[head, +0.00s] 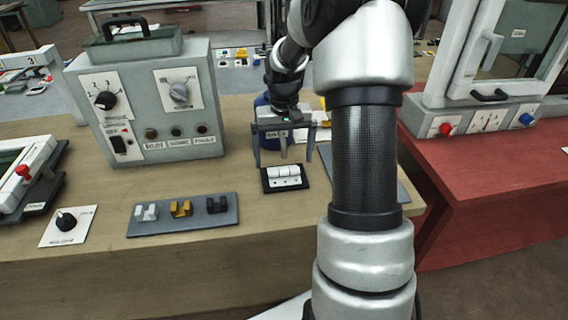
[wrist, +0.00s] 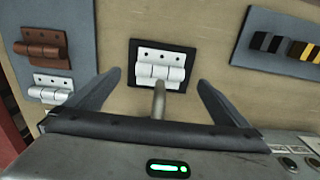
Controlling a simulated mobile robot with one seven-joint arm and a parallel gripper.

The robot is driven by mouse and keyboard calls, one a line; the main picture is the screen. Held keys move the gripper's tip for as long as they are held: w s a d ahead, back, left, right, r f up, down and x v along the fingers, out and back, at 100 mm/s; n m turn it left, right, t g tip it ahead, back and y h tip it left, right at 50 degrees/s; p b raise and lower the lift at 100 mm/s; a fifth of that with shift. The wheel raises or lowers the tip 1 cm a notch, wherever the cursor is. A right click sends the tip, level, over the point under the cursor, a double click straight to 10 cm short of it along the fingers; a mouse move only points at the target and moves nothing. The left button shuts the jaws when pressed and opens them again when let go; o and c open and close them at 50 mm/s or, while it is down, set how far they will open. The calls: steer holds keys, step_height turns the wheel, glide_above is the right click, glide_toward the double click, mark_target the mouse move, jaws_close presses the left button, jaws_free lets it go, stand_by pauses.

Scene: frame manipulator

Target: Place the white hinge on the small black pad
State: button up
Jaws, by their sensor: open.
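The white hinge (head: 284,172) lies flat on the small black pad (head: 286,189), inside its edges as far as I can see. In the wrist view the hinge (wrist: 146,70) shows its row of holes and the pad's dark border (wrist: 134,50) around it. My gripper (head: 283,155) is open above the pad. In the wrist view the fingertips of my gripper (wrist: 160,77) are spread, one on each side of the hinge, with gaps to it. A short grey rod (wrist: 159,100) shows between the fingers and covers part of the hinge's near edge.
A grey plate (wrist: 82,20) holds a brown hinge (wrist: 43,48) and a silver hinge (wrist: 50,88). A blue object (head: 265,110) stands behind my gripper.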

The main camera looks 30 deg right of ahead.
step_height(320, 180, up, 8)
steer(key=shift+f+p, duration=0.1)
steer(key=shift+p, duration=0.3)
